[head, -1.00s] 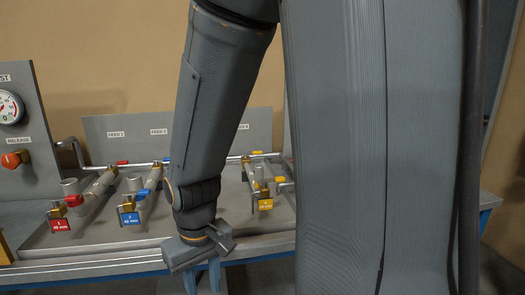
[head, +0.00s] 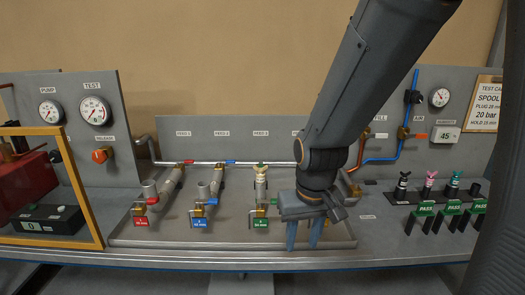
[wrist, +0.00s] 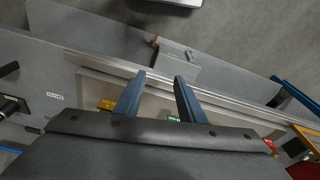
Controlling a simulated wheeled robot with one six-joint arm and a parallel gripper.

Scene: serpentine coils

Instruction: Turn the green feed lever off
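The green-tagged line stands at station 3 in the head view, with its green tag (head: 261,223) at the front. A cream and green fitting (head: 261,168) tops it near the rear pipe; I cannot tell which part of it is the green feed lever. A small green piece (head: 273,201) shows beside my wrist. My gripper (head: 304,244) points down at the panel's front edge, right of the green tag. Its two blue fingers are apart and empty, as the wrist view (wrist: 160,82) also shows. My arm hides most of the fourth station.
A red-tagged line (head: 140,221) and a blue-tagged line (head: 200,223) stand to the left. Their rear levers, red (head: 188,161) and blue (head: 230,161), sit on the pipe. Plugs and green PASS tags (head: 425,209) are at right. A yellow-framed enclosure (head: 90,215) is at left.

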